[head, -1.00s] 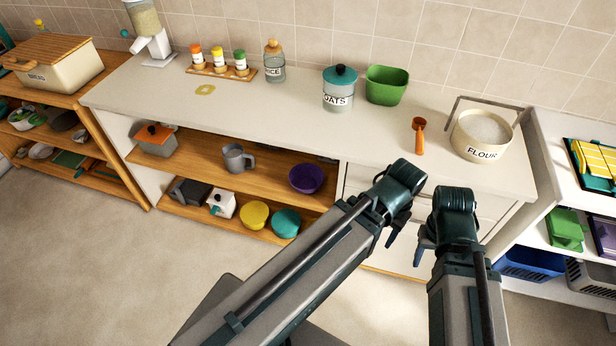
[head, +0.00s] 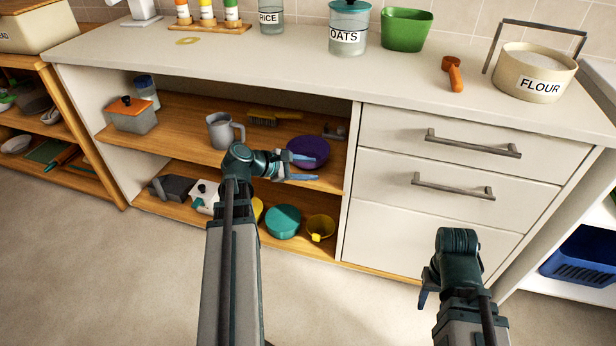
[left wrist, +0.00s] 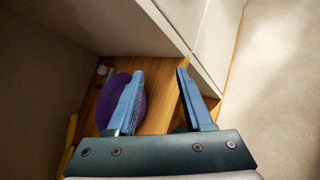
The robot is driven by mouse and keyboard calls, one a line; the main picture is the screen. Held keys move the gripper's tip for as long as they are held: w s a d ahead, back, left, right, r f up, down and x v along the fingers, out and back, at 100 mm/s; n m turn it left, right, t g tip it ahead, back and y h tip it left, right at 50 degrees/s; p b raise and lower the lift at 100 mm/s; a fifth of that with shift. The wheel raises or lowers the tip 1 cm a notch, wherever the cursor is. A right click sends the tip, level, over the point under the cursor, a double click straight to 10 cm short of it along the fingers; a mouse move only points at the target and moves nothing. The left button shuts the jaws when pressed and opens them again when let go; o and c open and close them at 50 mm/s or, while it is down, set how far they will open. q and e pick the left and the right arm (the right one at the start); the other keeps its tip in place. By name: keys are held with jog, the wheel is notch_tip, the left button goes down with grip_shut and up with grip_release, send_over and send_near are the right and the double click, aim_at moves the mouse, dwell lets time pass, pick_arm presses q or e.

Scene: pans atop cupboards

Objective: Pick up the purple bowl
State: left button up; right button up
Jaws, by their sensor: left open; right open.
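The purple bowl (head: 311,146) sits on the upper wooden shelf of the open cupboard, towards its right end. My left gripper (head: 316,167) is open at the shelf's front, its fingers overlapping the bowl's near side in the head view. In the left wrist view, the bowl (left wrist: 109,97) lies mostly left of the open left gripper (left wrist: 160,72), partly hidden behind the left finger. The bowl is not centred between the fingers, and I cannot tell whether they touch. My right gripper (head: 424,291) is open and empty in front of the drawers.
A grey mug (head: 222,131), a brush (head: 272,117) and an orange-lidded pot (head: 131,114) share the upper shelf. A cupboard divider (head: 349,160) stands just right of the bowl. Below are a teal bowl (head: 283,222) and a yellow one (head: 320,227).

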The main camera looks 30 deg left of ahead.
aim_at(318, 162)
pick_arm(q)
jog(key=s+a+f+n+t+y+b, duration=0.1)
jog(key=a+f+n+t+b, duration=0.2)
jog(key=a, duration=0.5)
jog(key=shift+n+g, duration=0.3)
jog(key=shift+n, duration=0.2)
jog(key=b+x, duration=0.1)
jog(key=x, duration=0.3)
jog(key=b+x, duration=0.2)
jog(key=x, duration=0.3)
jog(key=r+b+x, duration=0.1)
jog(key=x, duration=0.3)
jog(key=shift+w+d+f+b, duration=0.1)
jog(key=shift+w+d+b, duration=0.25)
jog(key=shift+b, duration=0.05)
pick_arm(e)
notch_tip(318, 162, down, 10)
jog(key=shift+r, duration=0.15)
pick_arm(q)
jog(key=shift+c, duration=0.3)
grip_shut()
